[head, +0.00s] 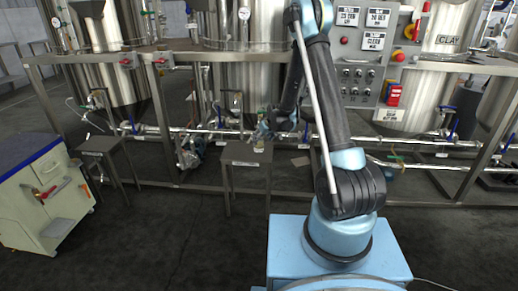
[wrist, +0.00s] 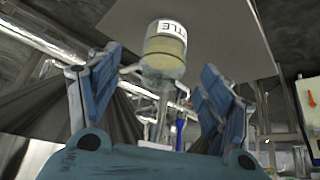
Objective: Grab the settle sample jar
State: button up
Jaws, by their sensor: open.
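The settle sample jar (wrist: 165,52) shows in the wrist view as a small clear jar with pale yellowish contents and a white label, partly cut off, reading "TTLE". It stands on a small grey stand (head: 236,154). In the head view the jar (head: 259,146) is small, just below my gripper (head: 268,131). In the wrist view my gripper (wrist: 160,75) is open, with one blue finger on each side of the jar's position. Gaps show between the jar and both fingers. I cannot tell how far the jar is in depth between the fingertips.
Steel tanks (head: 250,85) stand on a frame behind the stand, with pipes and valves low along it. A control panel (head: 362,45) is right of my arm. A second small stand (head: 100,144) and a drawer cabinet (head: 40,195) are at left. The front floor is clear.

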aim_at(259, 142)
jog(key=shift+a+r+x, duration=0.1)
jog(key=shift+a+x, duration=0.05)
jog(key=shift+x, duration=1.2)
jog(key=shift+a+r+x, duration=0.1)
jog(key=shift+a+x, duration=0.1)
jog(key=shift+x, duration=1.15)
jog(key=shift+w, duration=0.15)
jog(key=c, duration=1.4)
jog(key=shift+r, duration=0.1)
